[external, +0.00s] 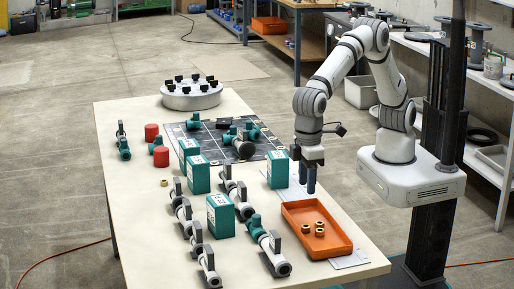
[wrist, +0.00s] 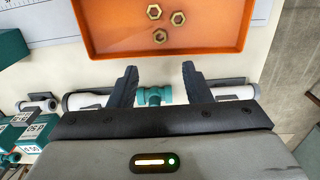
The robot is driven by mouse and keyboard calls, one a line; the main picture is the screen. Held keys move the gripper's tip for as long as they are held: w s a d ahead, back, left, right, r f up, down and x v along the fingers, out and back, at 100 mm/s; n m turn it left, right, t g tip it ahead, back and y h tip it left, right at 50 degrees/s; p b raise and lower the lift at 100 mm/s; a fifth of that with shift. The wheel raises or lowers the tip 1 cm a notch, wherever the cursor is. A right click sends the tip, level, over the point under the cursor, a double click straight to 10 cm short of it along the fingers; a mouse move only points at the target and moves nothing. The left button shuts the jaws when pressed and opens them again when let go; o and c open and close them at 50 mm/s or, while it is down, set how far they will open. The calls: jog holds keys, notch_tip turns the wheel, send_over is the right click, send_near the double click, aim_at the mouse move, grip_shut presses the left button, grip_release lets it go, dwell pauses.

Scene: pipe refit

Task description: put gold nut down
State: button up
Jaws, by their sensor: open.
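The wrist view shows the same nuts (wrist: 160,36) near the top, apart from each other, on the tray floor (wrist: 205,38). Another gold nut (external: 164,183) lies on the bare table at the left. My gripper (external: 308,186) points down just behind the tray, above the table. In the wrist view my gripper (wrist: 159,68) has its fingers spread with no nut between them.
A white and teal pipe assembly (wrist: 152,96) shows beyond my fingers in the wrist view. Teal boxes (external: 220,216) and several pipe assemblies (external: 270,246) stand left of the tray. A dark gridded mat (external: 205,141) and round white stand (external: 191,99) are farther back.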

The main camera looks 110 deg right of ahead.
jog(key=shift+d, duration=0.1)
jog(key=s+d+r, duration=0.2)
jog(key=d+r, duration=0.1)
jog(key=d, duration=0.4)
jog(key=s+d+r+t, duration=0.1)
jog(key=s+d+r, duration=0.1)
jog(key=d, duration=0.6)
jog(key=s+d+r, duration=0.2)
jog(key=d+r, duration=0.1)
jog(key=d, duration=0.4)
jog(key=s+d+f+t, duration=0.1)
jog(key=s+d+f, duration=0.1)
jog(key=s+d, duration=1.3)
jog(key=shift+s+f+t, duration=0.2)
jog(key=shift+s+t, duration=0.1)
jog(key=shift+s, duration=0.9)
jog(key=shift+r, duration=0.25)
